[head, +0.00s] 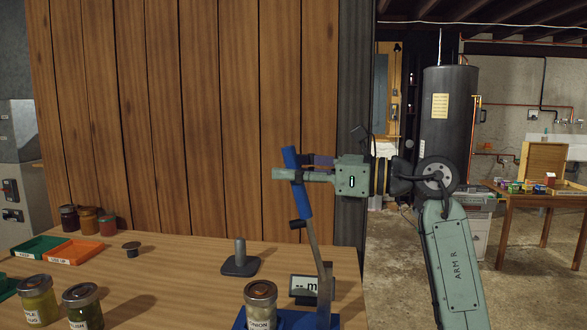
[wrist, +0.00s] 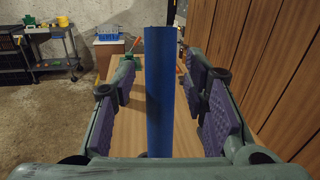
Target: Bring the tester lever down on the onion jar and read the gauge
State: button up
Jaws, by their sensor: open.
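The tester (head: 238,320) has a blue base at the bottom of the head view. Its lever stands raised, with a blue handle (head: 297,183) on a grey arm. The onion jar (head: 260,306), with a metal lid, stands at the tester. The gauge (head: 304,286) is a small display reading dashes and an "m"; the lever arm partly hides it. My gripper (head: 292,167) is at the upper part of the handle. In the wrist view the blue handle (wrist: 159,95) stands between my open fingers, with gaps on both sides.
A pickle jar (head: 37,299) and a relish jar (head: 83,305) stand at the front left. A green tray (head: 38,247) and an orange tray (head: 74,252) lie behind them. A dark post on a base (head: 240,262) stands mid-table. A wooden wall (head: 190,120) rises behind the table.

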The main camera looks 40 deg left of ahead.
grip_shut()
dwell(0.5)
dwell(0.3)
